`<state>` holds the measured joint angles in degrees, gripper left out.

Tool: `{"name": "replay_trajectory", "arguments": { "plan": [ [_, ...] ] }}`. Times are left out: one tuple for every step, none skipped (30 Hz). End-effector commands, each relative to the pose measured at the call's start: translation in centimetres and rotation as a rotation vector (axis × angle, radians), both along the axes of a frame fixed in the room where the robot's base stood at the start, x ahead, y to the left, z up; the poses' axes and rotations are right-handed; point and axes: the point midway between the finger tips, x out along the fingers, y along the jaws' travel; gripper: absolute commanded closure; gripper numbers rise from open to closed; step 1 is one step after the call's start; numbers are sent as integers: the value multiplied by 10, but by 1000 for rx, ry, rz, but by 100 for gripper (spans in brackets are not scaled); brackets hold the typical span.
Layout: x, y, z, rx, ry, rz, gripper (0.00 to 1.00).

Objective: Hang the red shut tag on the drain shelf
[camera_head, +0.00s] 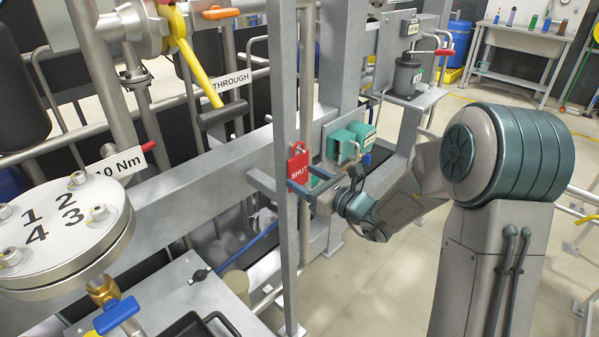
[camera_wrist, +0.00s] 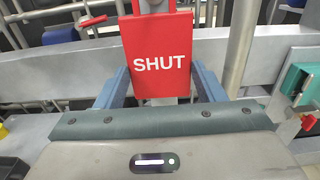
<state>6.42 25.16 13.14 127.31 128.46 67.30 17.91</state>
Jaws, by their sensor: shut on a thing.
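The red shut tag (camera_head: 299,164) is a flat red plate with white "SHUT" lettering. It stands upright in my gripper (camera_head: 304,184), just by a grey upright post in the head view. In the wrist view the tag (camera_wrist: 158,62) faces the camera between the two blue fingers of my gripper (camera_wrist: 160,88), which are shut on it. Its top runs out of that view. A grey shelf (camera_head: 425,97) carrying a grey cylinder stands behind and right of my gripper. I cannot read a drain label, so I cannot tell whether it is the drain shelf.
A grey upright post (camera_head: 285,120) and a long horizontal beam (camera_head: 190,190) are close to my gripper. A teal block with a handle (camera_head: 345,146) is just beyond it. A round numbered plate (camera_head: 65,225) and a yellow-handled valve (camera_head: 197,55) are left. Open floor lies right.

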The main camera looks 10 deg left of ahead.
Motion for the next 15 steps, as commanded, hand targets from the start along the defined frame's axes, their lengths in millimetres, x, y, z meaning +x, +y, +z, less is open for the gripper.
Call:
{"name": "replay_trajectory", "arguments": {
  "plan": [
    [0,0,3,0,0,0,56],
    [0,0,3,0,0,0,56],
    [0,0,3,0,0,0,56],
    [0,0,3,0,0,0,56],
    [0,0,3,0,0,0,56],
    [0,0,3,0,0,0,56],
    [0,0,3,0,0,0,56],
    [0,0,3,0,0,0,56],
    [0,0,3,0,0,0,56],
    [0,0,3,0,0,0,56],
    [0,0,3,-1,-1,0,56],
    [0,-1,3,-1,-1,0,56],
    [-1,-1,3,-1,-1,0,56],
    [-1,-2,3,-1,-1,-1,56],
    [-2,-3,3,-1,-1,-1,56]
  ]
}}
